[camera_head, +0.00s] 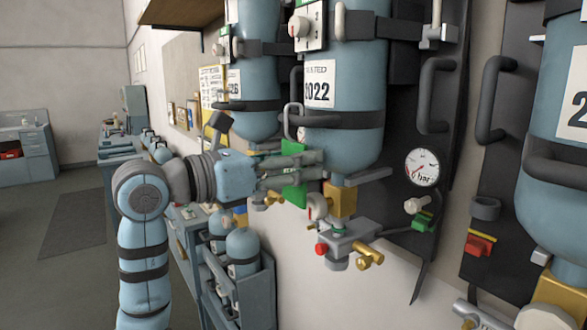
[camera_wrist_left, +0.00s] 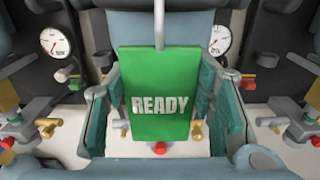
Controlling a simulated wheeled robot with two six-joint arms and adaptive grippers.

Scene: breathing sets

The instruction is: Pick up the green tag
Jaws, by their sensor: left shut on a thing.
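The green tag (camera_wrist_left: 160,85) faces the left wrist camera and reads "READY". A thin pale grey rod or loop meets its top edge. In the head view the tag (camera_head: 295,193) shows partly between the fingers of my left gripper (camera_head: 308,168), in front of the lower end of the "2022" cylinder. In the left wrist view the two teal fingers (camera_wrist_left: 168,108) stand on either side of the tag, shut on it. I cannot tell whether the rod still hangs on anything. My right gripper is not in view.
The blue "2022" cylinder (camera_head: 345,95) is strapped to a dark wall panel beside a gauge (camera_head: 422,168). A brass and grey valve (camera_head: 345,238) hangs just below. Another cylinder (camera_head: 560,150) stands at the right. A crate of small cylinders (camera_head: 255,305) is below. Open floor lies left.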

